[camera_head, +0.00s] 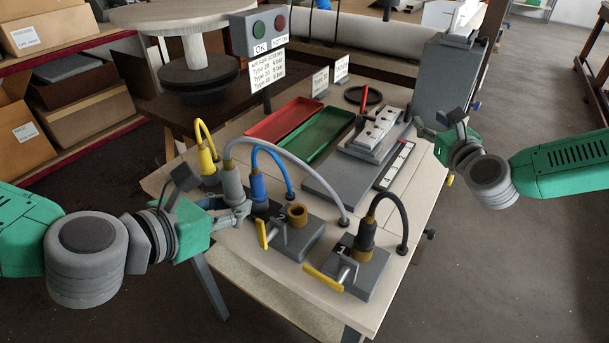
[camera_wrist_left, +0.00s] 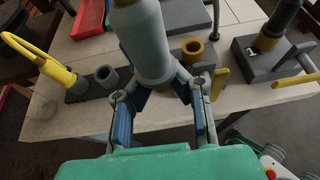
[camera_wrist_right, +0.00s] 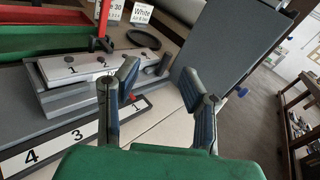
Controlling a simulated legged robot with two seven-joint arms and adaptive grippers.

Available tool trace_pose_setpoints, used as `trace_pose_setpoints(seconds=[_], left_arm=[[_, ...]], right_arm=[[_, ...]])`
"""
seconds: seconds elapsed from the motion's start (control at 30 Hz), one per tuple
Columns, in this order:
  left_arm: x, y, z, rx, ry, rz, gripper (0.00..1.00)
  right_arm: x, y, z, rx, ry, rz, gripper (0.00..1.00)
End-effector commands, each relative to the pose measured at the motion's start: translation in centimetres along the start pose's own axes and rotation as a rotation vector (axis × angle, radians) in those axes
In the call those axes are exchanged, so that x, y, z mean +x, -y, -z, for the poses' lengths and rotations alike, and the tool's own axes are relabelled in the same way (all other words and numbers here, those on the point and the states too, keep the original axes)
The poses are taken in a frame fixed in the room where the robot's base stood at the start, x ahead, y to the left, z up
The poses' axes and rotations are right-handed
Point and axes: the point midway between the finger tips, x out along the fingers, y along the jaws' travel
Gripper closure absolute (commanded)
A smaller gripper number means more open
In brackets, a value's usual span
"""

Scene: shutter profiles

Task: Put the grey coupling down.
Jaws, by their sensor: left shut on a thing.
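The grey coupling (camera_head: 232,186) is held upright by my left gripper (camera_head: 238,214) above the left part of the bench. It also shows in the left wrist view (camera_wrist_left: 141,40), clasped between the two fingers (camera_wrist_left: 160,92). Its grey hose (camera_head: 300,168) arcs over to the bench. An empty round grey socket (camera_wrist_left: 107,76) shows left of the coupling, and valve block 2 (camera_head: 293,240) with its open brass port (camera_head: 297,213) stands to its right. My right gripper (camera_wrist_right: 160,86) is open and empty near the clamp fixture; its fingers are spread.
The blue coupling (camera_head: 258,187) and yellow coupling (camera_head: 207,161) stand close by. A black coupling (camera_head: 365,238) sits on valve block 1 (camera_head: 352,267). Red and green trays (camera_head: 320,136) lie behind.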

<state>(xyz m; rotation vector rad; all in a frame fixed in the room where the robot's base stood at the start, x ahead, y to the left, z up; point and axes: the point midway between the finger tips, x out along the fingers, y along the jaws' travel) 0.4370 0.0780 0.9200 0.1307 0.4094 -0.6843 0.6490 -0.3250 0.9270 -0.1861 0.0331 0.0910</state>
Motion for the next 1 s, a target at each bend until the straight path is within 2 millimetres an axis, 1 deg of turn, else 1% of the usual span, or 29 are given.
trace_pose_setpoints(seconds=[0.03, 0.07, 0.1, 0.17, 0.2, 0.27, 0.3, 0.33, 0.37, 0.4, 0.47, 0.5, 0.57, 0.6, 0.67, 0.7, 0.8, 0.83, 0.9, 1.0], left_arm=[[0.0, 0.1, -0.1, 0.001, 0.001, 0.0, 1.0], [0.1, 0.1, -0.1, 0.001, 0.0, 0.0, 1.0], [0.1, 0.1, -0.1, 0.002, 0.0, 0.0, 1.0], [0.1, 0.1, -0.1, 0.002, 0.0, 0.0, 1.0], [0.1, 0.1, -0.1, 0.002, 0.0, 0.0, 1.0], [0.1, 0.1, -0.1, 0.002, 0.0, 0.0, 1.0], [0.1, 0.1, -0.1, 0.002, 0.0, 0.0, 1.0], [0.1, 0.1, -0.1, 0.002, 0.0, 0.0, 1.0], [0.1, 0.1, -0.1, 0.002, 0.0, 0.0, 1.0], [0.1, 0.1, -0.1, 0.002, 0.0, 0.0, 1.0], [0.1, 0.1, -0.1, 0.002, 0.0, 0.0, 1.0], [0.1, 0.1, -0.1, 0.002, 0.0, 0.0, 1.0], [0.1, 0.1, -0.1, 0.002, 0.0, 0.0, 1.0], [0.1, 0.1, -0.1, 0.001, 0.0, 0.0, 1.0], [0.1, 0.1, -0.1, 0.002, 0.0, 0.0, 1.0], [0.1, 0.1, -0.1, 0.002, 0.0, 0.0, 1.0], [0.1, 0.1, -0.1, 0.002, 0.0, 0.0, 1.0], [0.1, 0.1, -0.1, 0.002, 0.0, 0.0, 1.0], [0.1, 0.1, -0.1, 0.001, 0.0, 0.0, 1.0], [0.1, 0.1, -0.1, 0.001, 0.0, 0.0, 1.0]], right_arm=[[0.2, -1.7, -2.4, 0.035, 0.037, -0.049, 0.64], [0.3, -2.8, -3.9, 0.056, 0.059, -0.079, 0.64], [0.3, -4.1, -5.9, 0.081, 0.089, -0.12, 0.64], [0.1, -6.0, -8.9, 0.115, 0.133, -0.182, 0.64], [-0.1, -7.2, -10.9, 0.136, 0.163, -0.222, 0.64], [-0.7, -9.0, -14.1, 0.163, 0.209, -0.284, 0.64], [-1.4, -10.3, -15.9, 0.179, 0.235, -0.331, 0.64], [-2.1, -11.7, -16.9, 0.188, 0.247, -0.375, 0.64], [-3.1, -13.2, -17.1, 0.194, 0.245, -0.426, 0.64], [-4.5, -15.4, -16.6, 0.195, 0.229, -0.491, 0.64], [-6.6, -18.2, -15.5, 0.194, 0.2, -0.58, 0.64], [-8.2, -19.9, -14.9, 0.192, 0.184, -0.637, 0.64], [-10.5, -22.3, -14.1, 0.189, 0.164, -0.72, 0.64], [-12.2, -23.7, -13.6, 0.188, 0.152, -0.774, 0.64], [-14.5, -25.5, -13.1, 0.186, 0.139, -0.847, 0.64], [-16.0, -26.5, -12.8, 0.184, 0.132, -0.893, 0.64], [-19.1, -28.4, -12.4, 0.183, 0.122, -0.983, 0.64], [-19.8, -28.8, -12.3, 0.182, 0.119, -1.005, 0.64], [-21.1, -29.5, -12.3, 0.18, 0.118, -1.043, 0.64], [-22.2, -30.1, -12.2, 0.177, 0.117, -1.073, 0.64]])
